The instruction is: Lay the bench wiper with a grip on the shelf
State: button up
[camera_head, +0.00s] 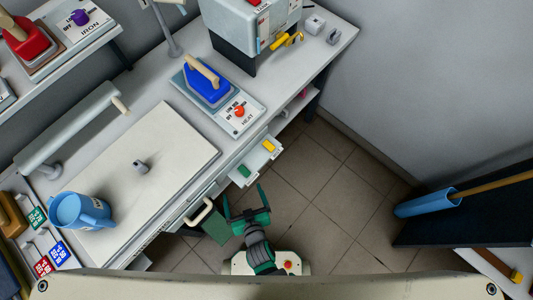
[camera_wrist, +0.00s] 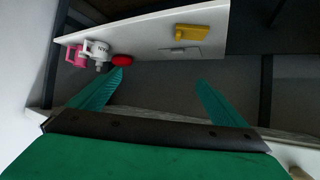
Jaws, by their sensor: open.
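My gripper (camera_head: 248,204) is open and empty, low beside the front of the workbench. Its two green fingers also show in the wrist view (camera_wrist: 160,80), spread apart with nothing between them. I cannot single out the bench wiper with certainty. A white board (camera_wrist: 145,48) lies ahead of the fingers in the wrist view; I cannot tell if it is the shelf. On it are a yellow piece (camera_wrist: 193,32), a red rounded thing (camera_wrist: 122,60), a white piece (camera_wrist: 97,50) and a pink piece (camera_wrist: 76,56). The left fingertip appears close to the red thing.
The workbench (camera_head: 120,190) carries a blue press with a wooden handle (camera_head: 207,82), a blue mug (camera_head: 80,210) and a grey machine (camera_head: 250,35). Tiled floor (camera_head: 335,185) is clear right of my gripper.

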jog(key=s+d+r+m+t+h, duration=0.1)
jog(key=s+d+r, duration=0.2)
jog(key=r, duration=0.5)
jog(key=s+d+r+m+t+h, duration=0.1)
jog(key=s+d+r, duration=0.2)
jog(key=r, duration=0.6)
jog(key=s+d+r+m+t+h, duration=0.1)
jog(key=s+d+r+t+h, duration=0.1)
jog(key=r, duration=0.6)
jog(key=shift+s+d+r+m, duration=0.35)
jog(key=shift+s+d, duration=0.15)
jog(key=shift+s, duration=0.5)
